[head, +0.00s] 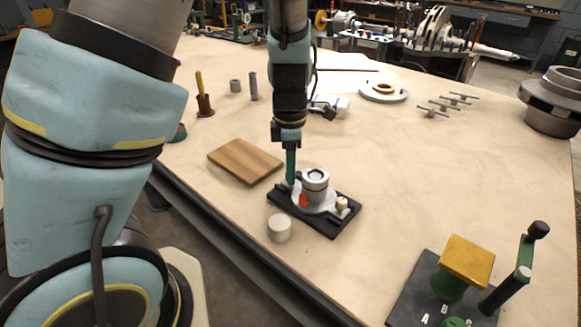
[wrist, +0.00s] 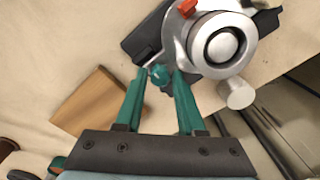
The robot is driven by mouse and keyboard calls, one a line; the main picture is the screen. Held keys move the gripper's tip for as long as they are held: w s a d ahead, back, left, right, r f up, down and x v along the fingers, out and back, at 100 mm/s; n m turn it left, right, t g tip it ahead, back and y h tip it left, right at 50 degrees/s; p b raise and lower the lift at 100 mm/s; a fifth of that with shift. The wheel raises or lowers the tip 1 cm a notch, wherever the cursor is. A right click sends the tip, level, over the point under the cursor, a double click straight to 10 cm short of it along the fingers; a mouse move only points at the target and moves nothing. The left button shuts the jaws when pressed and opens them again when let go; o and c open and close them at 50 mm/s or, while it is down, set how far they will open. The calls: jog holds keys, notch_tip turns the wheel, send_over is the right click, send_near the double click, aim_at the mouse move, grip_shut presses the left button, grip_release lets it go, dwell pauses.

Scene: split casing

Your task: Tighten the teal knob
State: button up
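The teal knob (wrist: 159,75) shows in the wrist view, between the two green fingertips of my gripper (wrist: 161,80). It sits beside the round silver casing (wrist: 221,47), at the casing's left.
A wooden board (head: 245,160) lies left of the base plate. A pale cylinder (head: 279,228) stands just in front of it. A green and yellow fixture with a crank (head: 463,262) stands at the front right. The table (head: 440,180) between the casing and that fixture is clear.

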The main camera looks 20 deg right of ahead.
grip_shut()
